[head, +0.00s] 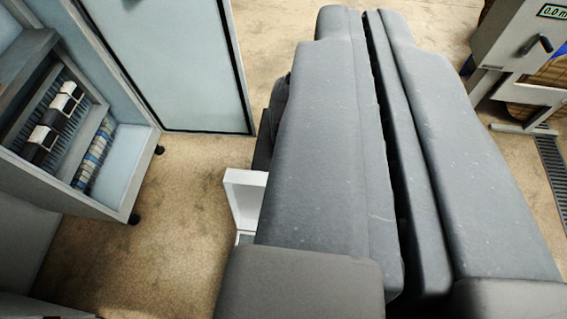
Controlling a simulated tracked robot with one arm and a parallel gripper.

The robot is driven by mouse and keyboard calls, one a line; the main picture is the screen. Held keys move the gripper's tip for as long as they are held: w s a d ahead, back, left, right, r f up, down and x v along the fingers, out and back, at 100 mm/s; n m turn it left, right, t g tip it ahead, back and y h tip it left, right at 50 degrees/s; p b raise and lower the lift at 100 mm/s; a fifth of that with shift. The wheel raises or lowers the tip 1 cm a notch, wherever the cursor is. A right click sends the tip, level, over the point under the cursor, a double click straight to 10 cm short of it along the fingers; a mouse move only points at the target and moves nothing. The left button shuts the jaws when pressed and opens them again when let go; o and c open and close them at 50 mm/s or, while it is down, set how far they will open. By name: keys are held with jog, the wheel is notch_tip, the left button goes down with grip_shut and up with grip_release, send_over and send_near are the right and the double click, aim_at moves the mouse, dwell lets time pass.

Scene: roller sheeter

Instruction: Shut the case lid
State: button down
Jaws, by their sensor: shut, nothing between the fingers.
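My gripper (368,14) fills the middle and right of the head view as long grey parts reaching away from the camera. Its fingers lie close together, shut, with nothing seen between them. A small white case shows just left of my gripper, its lid (246,194) standing raised and open. Only a sliver of the case's lower part (245,239) shows under the lid. The rest is hidden behind my gripper and arm. The case looks lower than my gripper; I cannot tell what it rests on or whether anything touches it.
A pale wheeled cabinet (128,170) stands at left, open, holding black-and-white and blue striped items. A large pale panel (183,65) stands behind it. A grey machine (510,40) with a crank and display stands at upper right, near a floor grate (553,165). Tan floor (165,235) is clear between cabinet and case.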

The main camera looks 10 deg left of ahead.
jog(key=w+a+f+g+y+b, duration=0.1)
jog(key=w+a+f+g+b, duration=0.15)
jog(key=w+f, duration=1.2)
jog(key=w+a+f+g+b, duration=0.1)
jog(key=w+a+f+g, duration=0.25)
jog(key=w+f, duration=1.1)
jog(key=w+a+f+g+b, duration=0.15)
jog(key=w+f, duration=0.25)
jog(key=f, duration=0.6)
jog(key=w+a+f+g+b, duration=0.15)
jog(key=w+f, duration=0.25)
jog(key=f, duration=0.6)
notch_tip(320, 180, down, 29)
jog(key=g+h+b, duration=0.1)
jog(key=g+b, duration=0.1)
jog(key=b, duration=0.5)
jog(key=shift+a+g, duration=0.15)
jog(key=shift+g, duration=0.25)
jog(key=shift+r, duration=0.15)
